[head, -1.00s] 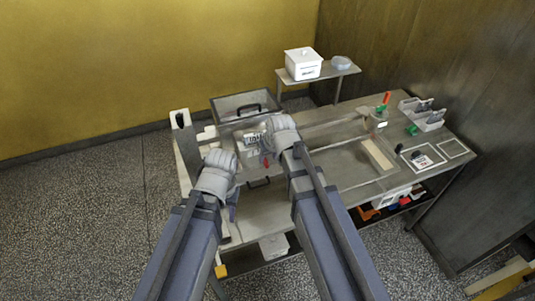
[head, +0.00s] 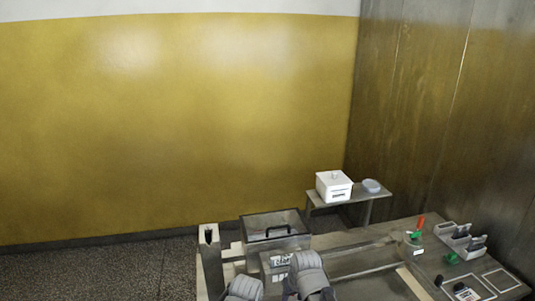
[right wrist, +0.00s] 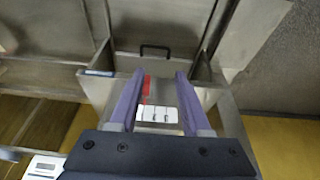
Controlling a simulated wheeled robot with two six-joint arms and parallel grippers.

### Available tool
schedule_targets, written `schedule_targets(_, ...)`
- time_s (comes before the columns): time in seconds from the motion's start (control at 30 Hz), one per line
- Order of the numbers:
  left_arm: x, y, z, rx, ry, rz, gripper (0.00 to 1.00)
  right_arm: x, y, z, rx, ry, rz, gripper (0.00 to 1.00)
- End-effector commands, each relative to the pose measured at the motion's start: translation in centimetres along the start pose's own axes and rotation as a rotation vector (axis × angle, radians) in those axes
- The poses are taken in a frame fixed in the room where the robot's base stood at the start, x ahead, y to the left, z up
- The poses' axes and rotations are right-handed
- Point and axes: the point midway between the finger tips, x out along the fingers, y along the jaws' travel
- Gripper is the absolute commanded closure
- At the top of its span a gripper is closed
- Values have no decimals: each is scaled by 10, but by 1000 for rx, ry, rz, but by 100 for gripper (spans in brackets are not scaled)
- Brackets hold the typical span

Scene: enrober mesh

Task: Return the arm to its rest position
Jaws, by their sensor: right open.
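The ends of both my arms show at the bottom edge of the head view, over the near side of the steel machine table. My left wrist (head: 243,289) is cut off by the picture edge and its jaws are hidden. My right wrist (head: 307,272) is beside a white labelled panel (head: 281,262), its jaws also hidden there. In the right wrist view my right gripper (right wrist: 160,75) has two purple fingers spread apart with nothing held between them. Beyond them are a steel box with a black handle (right wrist: 156,49), a red part (right wrist: 147,86) and a white switch panel (right wrist: 158,115).
A clear-lidded box (head: 262,222) with a black handle stands at the table's back left. A side shelf (head: 350,198) holds a white lidded box (head: 334,185) and a bluish round stack (head: 371,186). A grey rack (head: 460,238) and a red-green tool (head: 418,228) are right.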

Motion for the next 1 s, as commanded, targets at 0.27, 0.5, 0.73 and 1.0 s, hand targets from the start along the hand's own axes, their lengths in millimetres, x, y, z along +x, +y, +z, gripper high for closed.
schedule_targets(0.27,105,10,-7,4,2,-2,53,84,-46,114,-74,-220,29,52)
schedule_targets(0.5,142,13,-9,7,3,-2,53,106,-60,166,-106,-336,63,52)
schedule_targets(0.73,145,13,-9,7,3,-3,53,106,-63,176,-111,-364,74,52)
schedule_targets(1.0,144,13,-9,7,3,-3,53,105,-62,175,-111,-363,73,52)
